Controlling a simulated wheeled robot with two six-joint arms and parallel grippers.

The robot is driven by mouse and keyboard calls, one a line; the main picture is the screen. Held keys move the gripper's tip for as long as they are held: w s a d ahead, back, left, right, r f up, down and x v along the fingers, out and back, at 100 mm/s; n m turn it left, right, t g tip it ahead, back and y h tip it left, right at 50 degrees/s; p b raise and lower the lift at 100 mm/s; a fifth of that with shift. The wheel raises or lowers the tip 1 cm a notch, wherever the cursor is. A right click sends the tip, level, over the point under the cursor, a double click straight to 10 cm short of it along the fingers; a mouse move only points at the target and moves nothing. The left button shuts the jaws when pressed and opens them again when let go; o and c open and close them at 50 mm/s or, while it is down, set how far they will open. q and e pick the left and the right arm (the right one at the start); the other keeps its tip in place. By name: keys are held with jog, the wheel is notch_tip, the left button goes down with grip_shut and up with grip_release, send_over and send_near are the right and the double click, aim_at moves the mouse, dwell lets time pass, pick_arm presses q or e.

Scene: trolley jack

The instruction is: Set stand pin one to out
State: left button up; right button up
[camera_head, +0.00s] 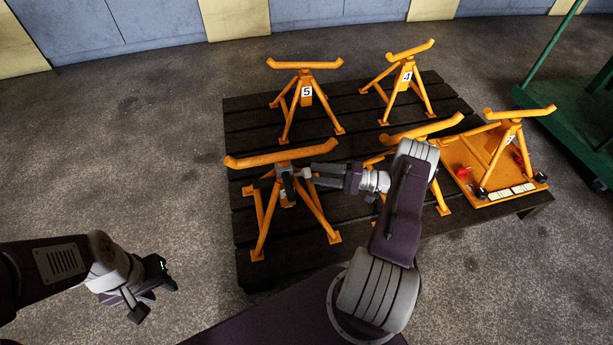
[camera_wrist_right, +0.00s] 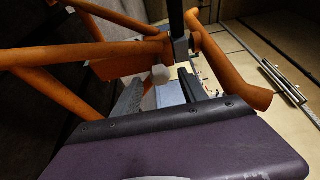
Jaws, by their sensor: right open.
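An orange stand (camera_head: 280,195) with a curved top bar is at the front left of the pallet; its number is hidden by my right gripper (camera_head: 297,180). In the right wrist view the right gripper (camera_wrist_right: 162,90) has its two grey fingers apart beneath the stand's orange tubes (camera_wrist_right: 115,50). A dark upright bar (camera_wrist_right: 178,28) with a grey lower end is just above the fingers; I cannot tell whether it is the pin. No pin can be made out clearly. My left gripper (camera_head: 153,296) is open and empty over the floor, left of the pallet.
A dark slatted pallet (camera_head: 245,107) bears several orange stands, including number 5 (camera_head: 305,90) and number 4 (camera_head: 405,75). Another stand (camera_head: 420,130) is partly behind my right arm. An orange board (camera_head: 470,150) lies at the right. A green trolley (camera_head: 565,105) is beyond it. Left floor is clear.

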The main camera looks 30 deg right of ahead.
aim_at(307, 173)
jog(key=b+x, duration=0.1)
jog(key=x, duration=0.3)
grip_shut()
dwell(1.4)
